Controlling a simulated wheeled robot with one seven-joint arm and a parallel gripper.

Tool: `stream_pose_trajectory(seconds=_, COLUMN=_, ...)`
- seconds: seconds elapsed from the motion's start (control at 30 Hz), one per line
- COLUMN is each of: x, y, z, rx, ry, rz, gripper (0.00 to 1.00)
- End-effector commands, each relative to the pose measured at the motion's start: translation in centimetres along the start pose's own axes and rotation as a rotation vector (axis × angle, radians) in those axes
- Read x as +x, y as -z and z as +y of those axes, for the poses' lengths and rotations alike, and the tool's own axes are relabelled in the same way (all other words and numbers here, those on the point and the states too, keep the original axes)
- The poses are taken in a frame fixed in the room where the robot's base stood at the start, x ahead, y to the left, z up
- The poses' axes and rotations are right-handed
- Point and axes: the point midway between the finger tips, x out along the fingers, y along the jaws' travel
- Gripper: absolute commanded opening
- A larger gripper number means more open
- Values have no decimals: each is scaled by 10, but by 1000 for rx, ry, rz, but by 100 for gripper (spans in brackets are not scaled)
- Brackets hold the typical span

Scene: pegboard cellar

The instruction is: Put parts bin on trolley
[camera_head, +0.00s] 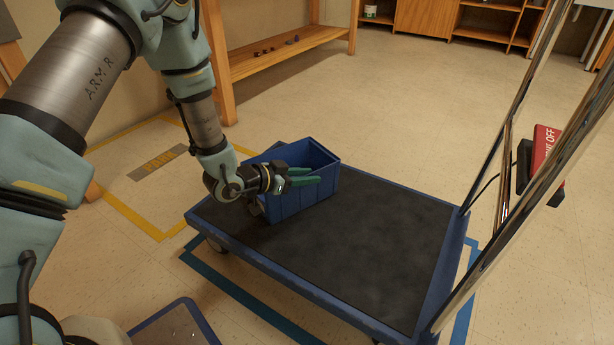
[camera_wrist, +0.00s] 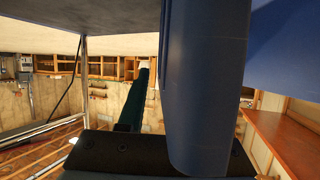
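The blue parts bin (camera_head: 313,193) stands upright on the far left part of the dark deck of the trolley (camera_head: 375,235), and appears to rest on it. My gripper (camera_head: 304,177) is at the bin's near side, its green fingers spread apart at the rim. In the wrist view, one green finger (camera_wrist: 134,102) stands clear of the blue bin wall (camera_wrist: 200,90), with a gap between them. The other finger is hidden there behind the wall. The bin's inside is mostly out of sight.
The trolley's chrome handle (camera_head: 504,170) rises at the right, with a red and black box (camera_head: 545,150) by it. A wooden bench (camera_head: 275,60) stands behind at the left. Yellow and blue tape marks the floor. The deck right of the bin is clear.

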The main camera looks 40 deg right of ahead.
Motion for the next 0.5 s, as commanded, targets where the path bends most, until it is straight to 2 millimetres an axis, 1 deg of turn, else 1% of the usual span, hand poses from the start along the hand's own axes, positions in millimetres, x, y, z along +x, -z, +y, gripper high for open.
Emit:
stream_pose_trajectory(seconds=0.17, x=-31, y=3, z=-2, rx=-4, ry=4, rz=-3, gripper=34)
stream_pose_trajectory(seconds=0.4, x=-82, y=2, z=-1, rx=-4, ry=3, rz=-3, gripper=34)
stream_pose_trajectory(seconds=0.5, x=-98, y=1, z=-1, rx=-3, ry=3, rz=-3, gripper=34)
